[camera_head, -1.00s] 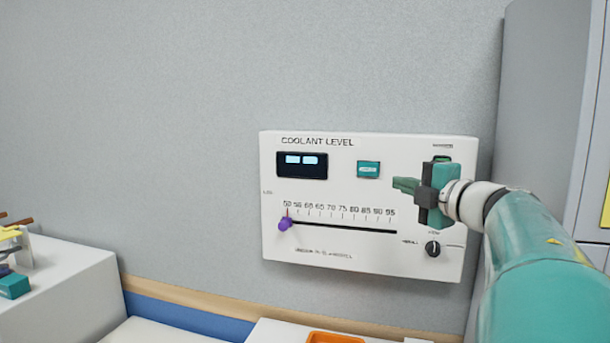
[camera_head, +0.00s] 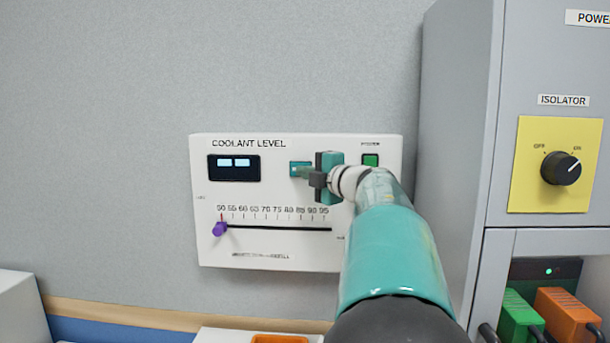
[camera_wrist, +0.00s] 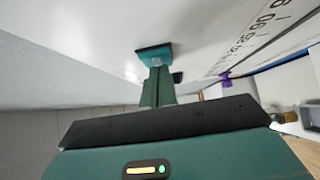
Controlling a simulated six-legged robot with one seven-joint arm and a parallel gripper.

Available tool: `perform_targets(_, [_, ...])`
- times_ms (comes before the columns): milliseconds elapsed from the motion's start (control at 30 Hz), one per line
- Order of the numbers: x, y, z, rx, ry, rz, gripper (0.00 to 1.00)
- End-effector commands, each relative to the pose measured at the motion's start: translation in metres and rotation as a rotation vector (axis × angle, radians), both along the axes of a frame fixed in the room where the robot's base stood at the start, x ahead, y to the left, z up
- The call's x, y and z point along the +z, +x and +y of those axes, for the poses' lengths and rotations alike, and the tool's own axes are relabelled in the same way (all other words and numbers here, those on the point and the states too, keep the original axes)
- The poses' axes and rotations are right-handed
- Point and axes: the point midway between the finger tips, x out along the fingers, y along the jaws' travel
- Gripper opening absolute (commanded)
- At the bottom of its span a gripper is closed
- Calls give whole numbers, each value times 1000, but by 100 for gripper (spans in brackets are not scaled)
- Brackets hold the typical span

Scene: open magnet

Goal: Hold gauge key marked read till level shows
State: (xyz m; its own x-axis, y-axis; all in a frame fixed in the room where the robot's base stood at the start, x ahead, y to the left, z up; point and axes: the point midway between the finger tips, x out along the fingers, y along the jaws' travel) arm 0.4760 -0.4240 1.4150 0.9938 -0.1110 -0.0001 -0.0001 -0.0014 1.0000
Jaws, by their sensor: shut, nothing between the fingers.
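The white coolant level panel (camera_head: 285,255) is on the wall, with a dark display (camera_head: 234,168) showing two pale lit blocks. The teal gauge key (camera_head: 296,164) is right of the display, its lettering too small to read and partly covered by my gripper (camera_head: 300,172). In the wrist view, the key (camera_wrist: 143,52) is a teal square with a pale label. My gripper (camera_wrist: 156,70) is shut and empty, its fingertips at the key's face. I cannot tell whether they touch it or the key is pressed in.
A purple slider knob (camera_head: 219,229) sits at the low end of the panel's scale. A green button (camera_head: 370,160) is at the panel's upper right. A grey cabinet (camera_head: 455,120) with a yellow isolator plate (camera_head: 530,190) stands close on the right. An orange tray (camera_head: 280,339) lies below.

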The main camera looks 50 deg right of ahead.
Motion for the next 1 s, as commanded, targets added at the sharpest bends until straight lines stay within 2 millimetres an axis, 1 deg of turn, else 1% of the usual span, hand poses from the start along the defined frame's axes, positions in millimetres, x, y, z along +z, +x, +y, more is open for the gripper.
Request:
perform_targets(267, [0, 0, 0, 0, 0, 0, 0])
perform_targets(533, [0, 12, -14, 0, -1, 0, 0])
perform_targets(1000, [-2, 16, -14, 0, 2, 0, 0])
